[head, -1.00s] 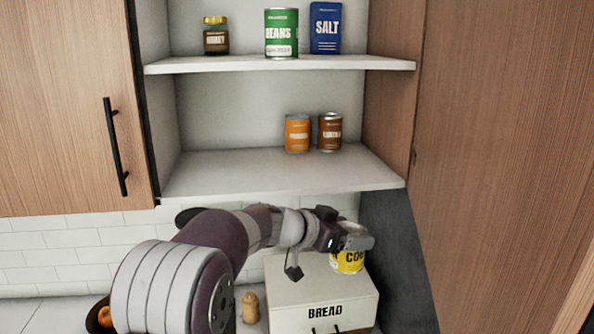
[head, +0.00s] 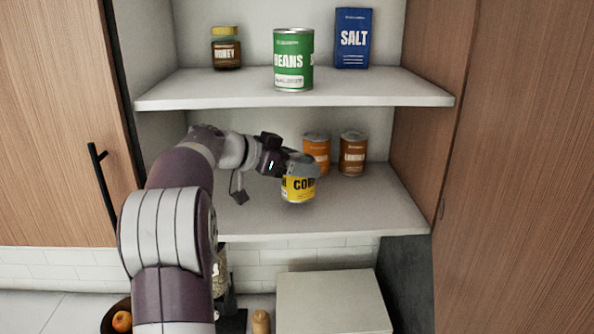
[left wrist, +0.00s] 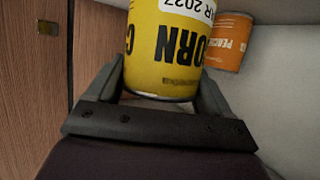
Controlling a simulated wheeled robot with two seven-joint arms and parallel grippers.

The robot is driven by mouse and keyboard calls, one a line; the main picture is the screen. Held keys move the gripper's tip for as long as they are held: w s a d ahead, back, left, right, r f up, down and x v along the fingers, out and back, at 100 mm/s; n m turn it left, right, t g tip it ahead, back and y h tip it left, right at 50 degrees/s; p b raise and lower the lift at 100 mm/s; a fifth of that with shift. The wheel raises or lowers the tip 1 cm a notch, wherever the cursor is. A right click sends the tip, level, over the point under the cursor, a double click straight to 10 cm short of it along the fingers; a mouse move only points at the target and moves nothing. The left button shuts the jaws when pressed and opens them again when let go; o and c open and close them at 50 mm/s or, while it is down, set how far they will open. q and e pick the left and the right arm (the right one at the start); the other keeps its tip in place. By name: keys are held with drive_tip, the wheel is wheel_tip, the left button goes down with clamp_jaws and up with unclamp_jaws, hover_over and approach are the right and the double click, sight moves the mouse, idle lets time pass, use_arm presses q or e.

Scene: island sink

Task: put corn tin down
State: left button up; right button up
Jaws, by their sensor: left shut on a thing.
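The yellow corn tin (head: 298,189) is upright in my left gripper (head: 303,168), at the lower shelf (head: 255,215) of the open cupboard. In the left wrist view, the corn tin (left wrist: 168,52) sits between the two fingers of my left gripper (left wrist: 165,85), which is shut on it. The tin is in front of an orange tin (head: 317,148) in the head view. I cannot tell whether its base touches the shelf. My right gripper is not in view.
A brown tin (head: 353,153) stands right of the orange tin. The upper shelf (head: 200,90) holds a honey jar (head: 226,50), a beans tin (head: 293,62) and a salt box (head: 353,38). Below stands a white bread box (head: 330,302). The lower shelf's right front is clear.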

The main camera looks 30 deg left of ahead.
sight(284, 180)
use_arm(q)
drive_tip(key=f+p, duration=0.1)
drive_tip(key=f, duration=0.2)
drive_tip(key=shift+s+f, duration=0.2)
drive_tip(key=shift+s+d, duration=0.2)
drive_tip(key=shift+s, duration=0.2)
drive_tip(key=shift+w+a+f, duration=0.15)
drive_tip(key=shift+w+f, duration=0.15)
drive_tip(key=o, duration=1.6)
drive_tip(key=shift+w+f, duration=0.15)
drive_tip(key=shift+w, duration=0.05)
drive_tip(key=shift+o, duration=0.2)
drive_tip(key=shift+s, duration=0.2)
drive_tip(key=b+v, duration=0.2)
drive_tip(key=v, duration=0.2)
drive_tip(key=shift+s+a+b, duration=0.1)
drive_tip(key=shift+s+b, duration=0.15)
drive_tip(key=shift+b, duration=0.1)
drive_tip(key=b+v, duration=0.2)
drive_tip(key=v, duration=0.5)
drive_tip(key=shift+s+r, duration=0.2)
drive_tip(key=shift+r, duration=0.25)
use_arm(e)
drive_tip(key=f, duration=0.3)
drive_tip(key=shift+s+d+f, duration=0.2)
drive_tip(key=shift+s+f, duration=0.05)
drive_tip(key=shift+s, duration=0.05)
